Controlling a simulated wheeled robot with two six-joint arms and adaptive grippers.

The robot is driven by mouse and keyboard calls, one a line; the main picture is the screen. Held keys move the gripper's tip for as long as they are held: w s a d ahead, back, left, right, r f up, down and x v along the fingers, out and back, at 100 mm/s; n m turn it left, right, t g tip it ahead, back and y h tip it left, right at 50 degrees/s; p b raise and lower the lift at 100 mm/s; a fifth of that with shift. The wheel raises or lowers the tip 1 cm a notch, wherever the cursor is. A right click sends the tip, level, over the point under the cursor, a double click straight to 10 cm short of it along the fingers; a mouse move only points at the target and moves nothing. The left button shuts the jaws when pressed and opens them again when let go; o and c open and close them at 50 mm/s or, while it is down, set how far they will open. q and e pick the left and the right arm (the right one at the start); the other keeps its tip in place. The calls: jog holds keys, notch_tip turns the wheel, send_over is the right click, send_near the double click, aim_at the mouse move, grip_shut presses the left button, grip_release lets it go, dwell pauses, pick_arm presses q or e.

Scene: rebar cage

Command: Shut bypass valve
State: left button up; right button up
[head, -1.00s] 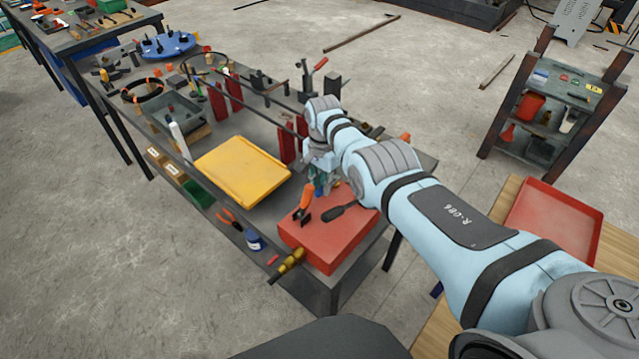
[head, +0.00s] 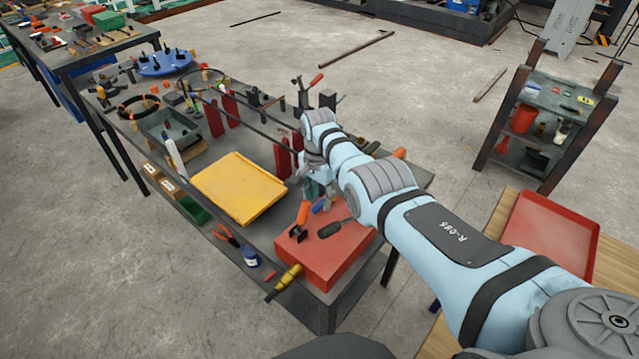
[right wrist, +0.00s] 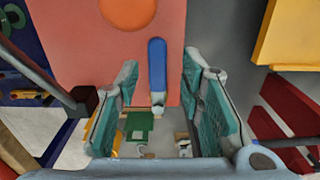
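A red block (head: 318,259) sits at the near end of the workbench, with several levers on top. An orange lever (head: 302,213), a blue lever (head: 319,206) and a dark-handled lever (head: 331,229) show in the head view. Which one is the bypass valve is not marked. My right gripper (head: 313,186) is above the block's far side. In the right wrist view its teal-padded fingers (right wrist: 159,64) are open, with the blue lever (right wrist: 157,72) between them and a gap on both sides. The block (right wrist: 80,40) also shows there. My left gripper is not in view.
A yellow tray (head: 235,202) lies left of the block. Red upright plates (head: 283,158) stand behind. A yellow-handled tool (head: 288,278) lies near the front edge. A red tray (head: 548,238) and a dark shelf (head: 527,155) are at right.

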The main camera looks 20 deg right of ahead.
aim_at(320, 204)
notch_tip(320, 204, up, 11)
jog(key=shift+d, duration=0.1)
dwell(0.4)
